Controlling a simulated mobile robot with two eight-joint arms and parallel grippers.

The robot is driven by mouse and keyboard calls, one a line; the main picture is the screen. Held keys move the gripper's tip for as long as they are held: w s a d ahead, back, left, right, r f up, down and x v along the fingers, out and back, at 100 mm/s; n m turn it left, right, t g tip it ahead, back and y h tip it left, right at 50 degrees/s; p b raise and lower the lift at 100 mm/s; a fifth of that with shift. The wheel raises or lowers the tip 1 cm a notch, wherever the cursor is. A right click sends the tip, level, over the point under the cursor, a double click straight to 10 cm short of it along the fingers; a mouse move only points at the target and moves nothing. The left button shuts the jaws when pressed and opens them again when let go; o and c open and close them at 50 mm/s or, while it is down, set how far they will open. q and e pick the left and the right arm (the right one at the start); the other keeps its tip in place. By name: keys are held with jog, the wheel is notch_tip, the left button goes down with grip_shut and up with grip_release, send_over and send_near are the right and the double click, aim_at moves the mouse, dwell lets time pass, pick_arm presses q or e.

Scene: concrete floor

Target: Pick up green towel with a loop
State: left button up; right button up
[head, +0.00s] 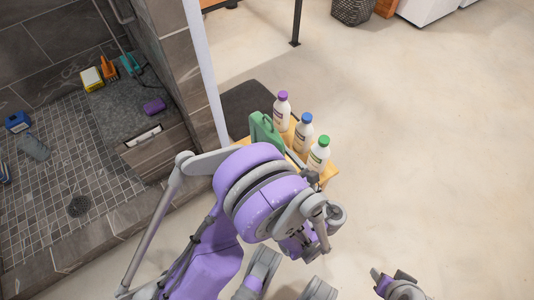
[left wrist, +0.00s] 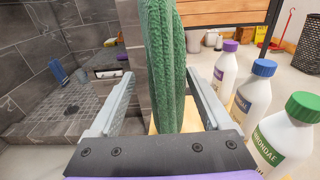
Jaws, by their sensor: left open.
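The green towel (head: 265,131) stands upright on the small wooden stool, partly hidden by my left arm in the head view. It also hangs tall and folded in the middle of the left wrist view (left wrist: 165,65). My left gripper (left wrist: 158,92) is open, with one finger on each side of the towel and a gap visible at the left finger. A loop on the towel cannot be made out.
Bottles with purple (head: 282,112), blue (head: 303,132) and green (head: 319,154) caps stand close to the right of the towel on the wooden stool (head: 331,171). A tiled shower (head: 90,160) with a raised edge lies left. Open concrete floor (head: 430,150) lies right.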

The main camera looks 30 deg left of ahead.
pick_arm(q)
jog(key=b+x, duration=0.1)
jog(key=x, duration=0.4)
jog(key=shift+w+f, duration=0.1)
jog(key=shift+w, duration=0.15)
grip_shut()
dwell(1.2)
